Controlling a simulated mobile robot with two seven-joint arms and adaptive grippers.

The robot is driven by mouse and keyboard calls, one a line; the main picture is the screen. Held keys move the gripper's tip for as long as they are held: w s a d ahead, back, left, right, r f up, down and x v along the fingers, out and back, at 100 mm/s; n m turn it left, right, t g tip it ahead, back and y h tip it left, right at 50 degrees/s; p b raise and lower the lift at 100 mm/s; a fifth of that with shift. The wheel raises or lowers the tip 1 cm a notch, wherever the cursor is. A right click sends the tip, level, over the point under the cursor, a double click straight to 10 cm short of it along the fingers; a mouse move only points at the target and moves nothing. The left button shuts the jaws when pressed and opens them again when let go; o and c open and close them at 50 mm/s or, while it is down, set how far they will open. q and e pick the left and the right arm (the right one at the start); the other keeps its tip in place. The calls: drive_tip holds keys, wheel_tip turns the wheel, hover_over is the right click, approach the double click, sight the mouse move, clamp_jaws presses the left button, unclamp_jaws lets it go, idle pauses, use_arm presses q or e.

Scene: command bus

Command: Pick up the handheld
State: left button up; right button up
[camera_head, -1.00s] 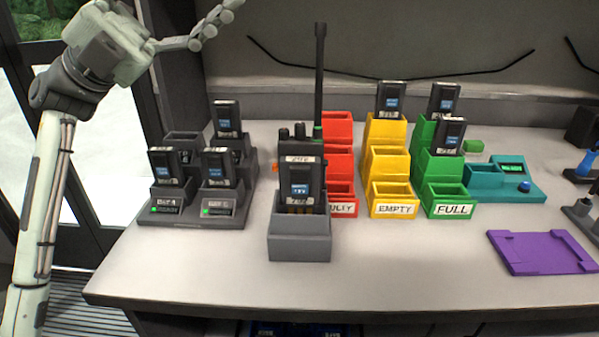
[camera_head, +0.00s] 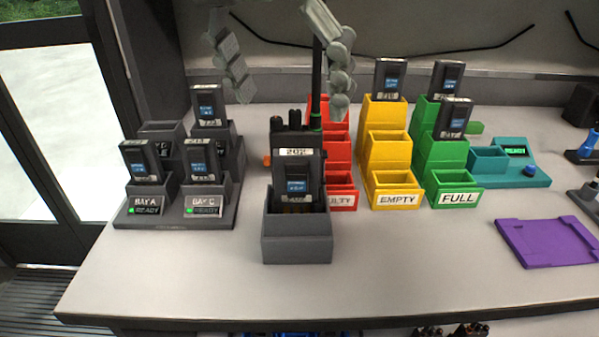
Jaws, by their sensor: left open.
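The handheld (camera_head: 296,180) is a dark radio with a label reading 202, a small blue screen and a tall black antenna. It stands upright in a grey holder (camera_head: 297,240) near the middle of the table. My left gripper (camera_head: 290,90) is open, its two jointed fingers pointing down at the top of the view. One finger is left of the antenna; the other overlaps the antenna and the wall behind. The gripper is above the handheld and apart from its body. The upper antenna is partly hidden by the right finger. My right gripper is not in view.
A charger (camera_head: 175,215) with several batteries stands at left. Red (camera_head: 340,190), yellow (camera_head: 388,150) and green (camera_head: 450,180) stepped bins stand behind and right, close to the handheld. A teal tester (camera_head: 510,172) and purple tray (camera_head: 548,243) lie at right. The front table strip is clear.

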sight(293, 113)
use_arm(q)
drive_tip(key=x, duration=0.5)
drive_tip(key=shift+w+f+p, duration=0.1)
drive_tip(key=shift+w+p, duration=0.1)
drive_tip(key=shift+p, duration=0.15)
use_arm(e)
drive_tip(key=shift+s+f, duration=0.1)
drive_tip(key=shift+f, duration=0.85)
use_arm(q)
drive_tip(key=shift+c, duration=0.2)
drive_tip(key=c, duration=1.4)
drive_tip(key=shift+c, duration=0.8)
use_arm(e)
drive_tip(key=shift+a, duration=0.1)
use_arm(q)
drive_tip(key=shift+r, duration=0.2)
